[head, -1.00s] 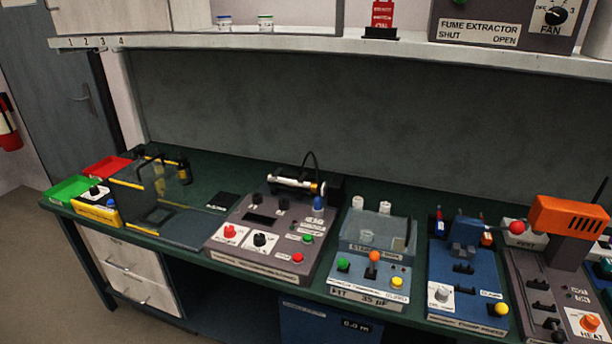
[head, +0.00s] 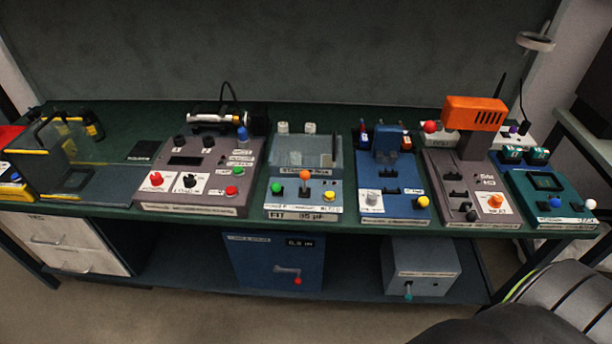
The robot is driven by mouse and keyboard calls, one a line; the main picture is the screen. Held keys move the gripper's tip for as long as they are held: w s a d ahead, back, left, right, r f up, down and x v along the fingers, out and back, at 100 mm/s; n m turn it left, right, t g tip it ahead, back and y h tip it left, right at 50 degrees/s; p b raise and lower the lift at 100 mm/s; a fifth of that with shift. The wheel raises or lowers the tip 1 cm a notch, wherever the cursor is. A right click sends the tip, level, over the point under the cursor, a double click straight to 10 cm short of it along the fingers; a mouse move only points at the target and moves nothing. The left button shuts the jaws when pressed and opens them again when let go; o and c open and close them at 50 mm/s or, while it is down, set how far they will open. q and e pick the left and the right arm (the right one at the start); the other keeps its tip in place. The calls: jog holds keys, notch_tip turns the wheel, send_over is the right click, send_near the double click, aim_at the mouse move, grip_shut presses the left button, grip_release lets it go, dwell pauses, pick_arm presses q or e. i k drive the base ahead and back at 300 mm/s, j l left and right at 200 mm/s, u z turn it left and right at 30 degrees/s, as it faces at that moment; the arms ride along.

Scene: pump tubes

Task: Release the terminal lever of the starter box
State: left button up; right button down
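A blue-grey unit (head: 303,195) with a clear front window stands mid-bench; its small label seems to begin "STAR", so it appears to be the starter box. A plate on its front reads "FIT 35 µF". It has an orange ball-topped lever (head: 305,175), a green button (head: 277,188) and a yellow button (head: 329,196). Which of these is the terminal lever I cannot read. The orange-topped lever looks roughly upright. Neither of my grippers is in view.
Left of it stands a grey console (head: 195,185) with several knobs; right, a blue clamp unit (head: 392,190), a grey heater with an orange head (head: 474,112) and a teal unit (head: 545,190). A blue cabinet (head: 275,262) and grey box (head: 421,268) sit below. Dark rounded shapes fill the lower right.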

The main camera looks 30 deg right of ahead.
aim_at(305, 175)
jog(key=j+z, duration=0.1)
jog(key=z, duration=0.3)
jog(key=i+j+z, duration=0.1)
jog(key=z, duration=0.3)
jog(key=j+z, duration=0.15)
jog(key=z, duration=0.25)
jog(key=j+z, duration=0.15)
jog(key=z, duration=0.25)
